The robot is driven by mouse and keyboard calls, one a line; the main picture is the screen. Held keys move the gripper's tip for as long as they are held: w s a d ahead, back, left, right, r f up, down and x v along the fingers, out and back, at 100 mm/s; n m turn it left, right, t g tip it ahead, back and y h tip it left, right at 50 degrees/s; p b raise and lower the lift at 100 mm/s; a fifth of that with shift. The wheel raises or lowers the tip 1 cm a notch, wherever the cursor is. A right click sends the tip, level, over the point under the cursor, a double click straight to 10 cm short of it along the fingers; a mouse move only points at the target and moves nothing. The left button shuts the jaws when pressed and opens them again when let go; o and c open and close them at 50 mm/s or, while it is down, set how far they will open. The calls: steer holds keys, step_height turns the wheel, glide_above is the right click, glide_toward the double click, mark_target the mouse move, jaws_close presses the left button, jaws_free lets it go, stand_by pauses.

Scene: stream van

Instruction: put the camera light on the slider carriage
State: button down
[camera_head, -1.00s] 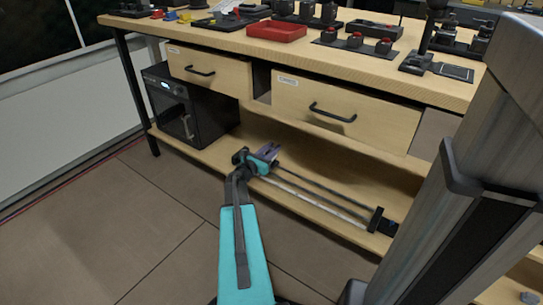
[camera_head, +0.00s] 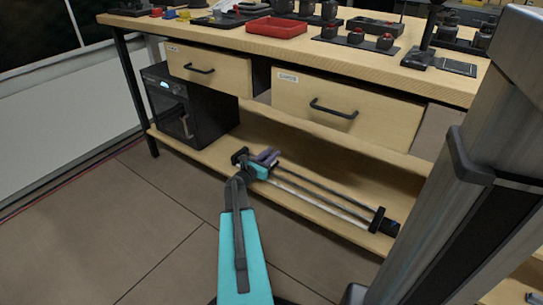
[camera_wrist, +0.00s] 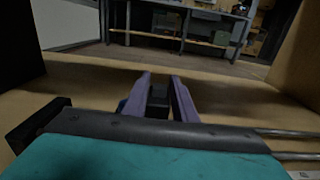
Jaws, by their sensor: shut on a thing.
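My gripper (camera_head: 267,156) is low over the left end of the slider (camera_head: 325,198), which lies along the lower shelf. In the wrist view, the purple fingers of my gripper (camera_wrist: 159,95) are shut on a small dark block, which I take for the camera light (camera_wrist: 158,101). The light cannot be made out in the head view. The slider's rails (camera_wrist: 293,133) show at the right of the wrist view. The slider carriage cannot be made out; my gripper covers that part of the slider. Contact between light and carriage cannot be told.
The workbench top (camera_head: 250,41) and its two drawers (camera_head: 340,112) overhang the shelf (camera_head: 205,150). A black boxy machine (camera_head: 180,112) stands on the shelf to the left. A red tray (camera_head: 276,27) is on the bench top. Bare shelf lies behind the slider.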

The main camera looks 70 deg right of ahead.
steer(key=shift+f, duration=0.1)
steer(key=c, duration=1.5)
jaws_free()
steer(key=shift+o, duration=0.2)
steer(key=shift+w+a+r, duration=0.1)
steer(key=shift+a+r, duration=0.1)
steer(key=shift+a, duration=0.35)
steer(key=p+v, duration=0.3)
steer(key=v, duration=0.8)
steer(key=shift+f, duration=0.1)
